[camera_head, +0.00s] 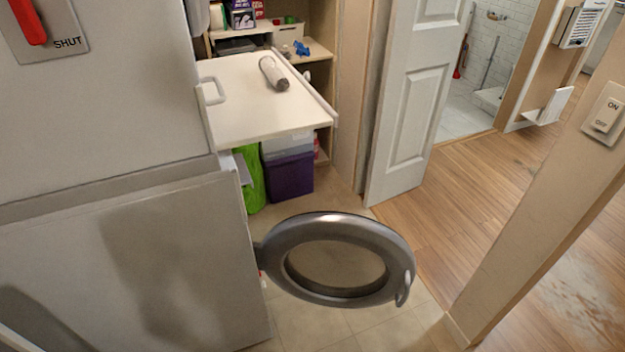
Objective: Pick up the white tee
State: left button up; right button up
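I cannot make out a white tee in the head view. A round grey appliance door (285,238) stands swung open from the side of a large grey-white appliance (130,240) at the left. The inside of that appliance is hidden from here. Neither of my grippers shows in the view. Only dark shadows fall on the appliance front.
A white board with a handle (245,112) juts out behind, bearing a grey cylinder (273,73). Below it are a purple bin (288,176) and a bright green bag (252,180). A white panelled door (415,100) stands open. Wooden floor (480,205) is clear at right.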

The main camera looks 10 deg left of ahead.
aim_at(279, 79)
jog(key=i+l+u, duration=0.25)
jog(key=i+l, duration=0.25)
jog(key=l, duration=0.25)
jog(key=i+l+u, duration=0.15)
jog(key=l, duration=0.25)
jog(key=i, duration=0.05)
